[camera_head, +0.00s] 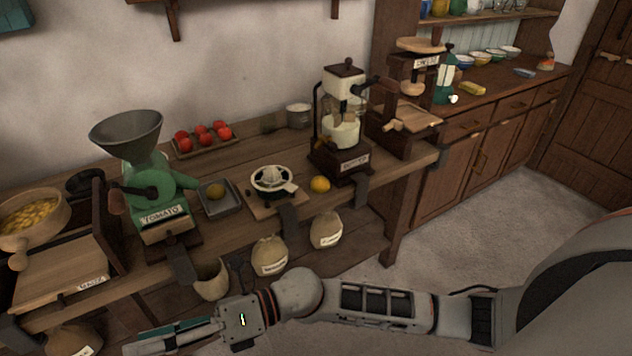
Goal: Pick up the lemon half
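A small round yellow-orange fruit (320,184), which looks like the lemon half, sits on the wooden bench just right of a white citrus juicer (272,179). Its cut face cannot be made out. My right gripper (165,340) comes in on the arm from the right and lies low at the bottom left, in front of the bench and well away from the fruit. Its fingers point left and show nearly edge-on, so their opening is unclear. No object shows in it. My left gripper is not in view.
A green tomato mill (150,185) and a small grey tray (218,196) stand left of the juicer. A tall grinder (343,125) stands right behind the fruit. Tomatoes (203,135) lie at the back. Sacks (269,256) stand below the bench top. Floor at right is clear.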

